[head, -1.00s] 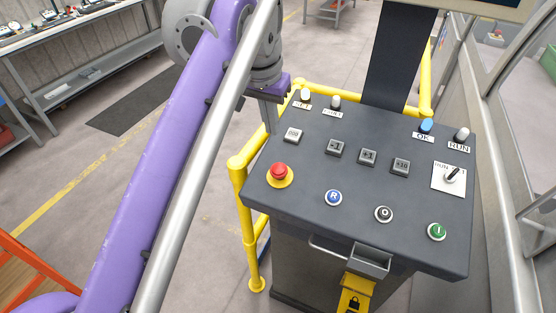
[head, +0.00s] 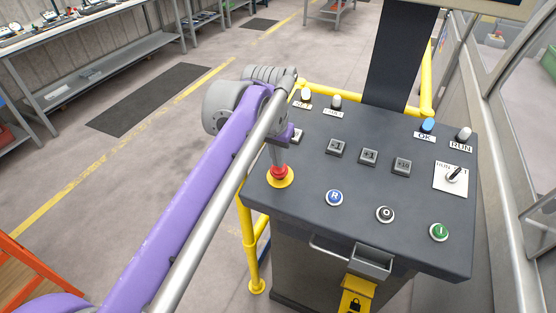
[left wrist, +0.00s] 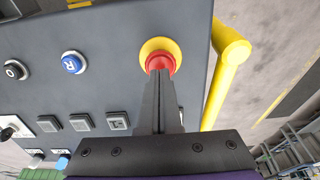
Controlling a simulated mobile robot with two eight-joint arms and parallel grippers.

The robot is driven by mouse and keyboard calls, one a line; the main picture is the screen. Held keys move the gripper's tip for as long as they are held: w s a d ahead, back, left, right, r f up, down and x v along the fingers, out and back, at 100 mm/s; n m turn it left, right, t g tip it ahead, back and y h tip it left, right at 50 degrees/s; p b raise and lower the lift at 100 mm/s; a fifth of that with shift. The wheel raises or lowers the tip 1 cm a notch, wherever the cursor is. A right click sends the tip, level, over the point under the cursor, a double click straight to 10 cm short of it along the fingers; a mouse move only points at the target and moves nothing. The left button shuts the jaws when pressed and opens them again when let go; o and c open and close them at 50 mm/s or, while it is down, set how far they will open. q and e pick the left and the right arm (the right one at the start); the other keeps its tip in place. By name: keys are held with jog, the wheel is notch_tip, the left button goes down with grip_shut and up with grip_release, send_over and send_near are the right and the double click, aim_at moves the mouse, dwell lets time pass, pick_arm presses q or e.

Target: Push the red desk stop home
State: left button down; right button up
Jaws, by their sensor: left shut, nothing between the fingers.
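The red desk stop (head: 278,174) is a mushroom button on a yellow collar at the near left of the dark control desk (head: 310,225). My left gripper (head: 278,160) is shut and empty, with its fingertips right over the red cap in the head view. In the left wrist view the red stop (left wrist: 160,62) sits at the tips of my shut fingers (left wrist: 160,74), which hide part of it. The fingertips look to be at or touching the cap; I cannot tell if they press it. My right gripper is not in view.
Beside the stop are a blue R button (head: 334,198), a black O button (head: 385,214) and a green button (head: 439,232). Grey square keys (head: 368,157) lie behind. A yellow rail (head: 250,228) runs along the desk's left side, with open floor beyond.

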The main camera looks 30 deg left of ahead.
pick_arm(q)
jog(key=shift+w+f, duration=0.1)
jog(key=shift+f, duration=0.4)
